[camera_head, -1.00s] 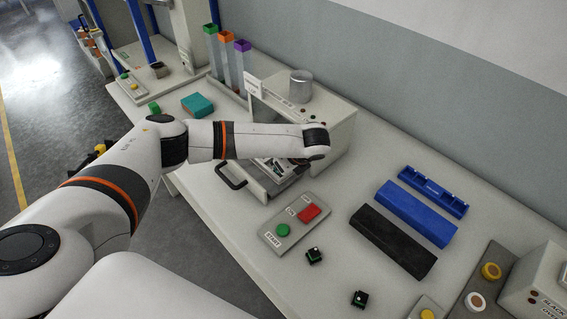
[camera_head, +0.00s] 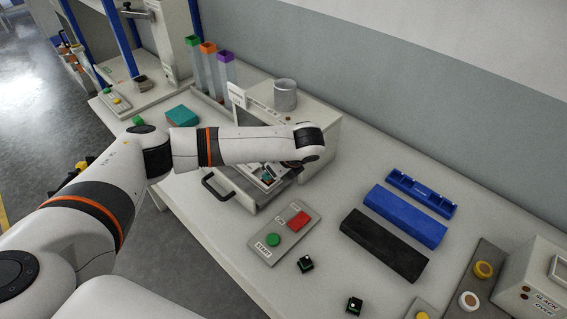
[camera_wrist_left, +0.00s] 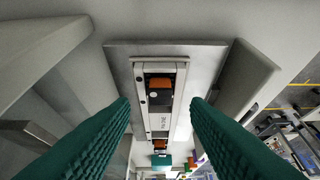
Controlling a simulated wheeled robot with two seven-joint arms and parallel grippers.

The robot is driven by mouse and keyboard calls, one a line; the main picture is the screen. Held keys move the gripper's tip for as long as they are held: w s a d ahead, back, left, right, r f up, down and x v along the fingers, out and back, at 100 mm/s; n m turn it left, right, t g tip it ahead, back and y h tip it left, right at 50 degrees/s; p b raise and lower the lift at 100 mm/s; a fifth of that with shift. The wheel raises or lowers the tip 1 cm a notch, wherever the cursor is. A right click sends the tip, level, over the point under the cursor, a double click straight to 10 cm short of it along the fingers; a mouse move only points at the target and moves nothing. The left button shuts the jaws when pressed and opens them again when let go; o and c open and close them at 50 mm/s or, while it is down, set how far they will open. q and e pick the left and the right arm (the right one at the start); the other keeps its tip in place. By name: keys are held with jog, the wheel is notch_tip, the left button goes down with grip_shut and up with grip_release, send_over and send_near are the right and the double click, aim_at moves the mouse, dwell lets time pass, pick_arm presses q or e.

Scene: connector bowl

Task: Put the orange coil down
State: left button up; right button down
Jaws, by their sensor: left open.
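My left gripper (camera_wrist_left: 160,105) shows in the left wrist view as two teal ribbed fingers, wide apart with nothing between their tips. An orange coil (camera_wrist_left: 160,82) sits in a light, narrow holder (camera_wrist_left: 181,75) between and beyond the fingers, apart from both. A second small orange piece (camera_wrist_left: 159,143) shows lower along the same holder. In the head view my left arm reaches over the open drawer (camera_head: 238,188) of a beige machine (camera_head: 322,135). My wrist hides most of the gripper there, and the coil cannot be made out. My right gripper is not seen.
A panel with a green START button (camera_head: 273,240) and a red button (camera_head: 299,220) lies in front of the machine. A black block (camera_head: 385,245), a blue block (camera_head: 405,215) and a blue tray (camera_head: 422,192) lie to the right. A metal cylinder (camera_head: 285,95) stands on the machine.

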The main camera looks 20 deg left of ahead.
pick_arm(q)
jog(key=b+v, duration=0.1)
jog(key=v, duration=0.7)
jog(key=shift+d+r, duration=0.15)
jog(key=shift+r, duration=0.05)
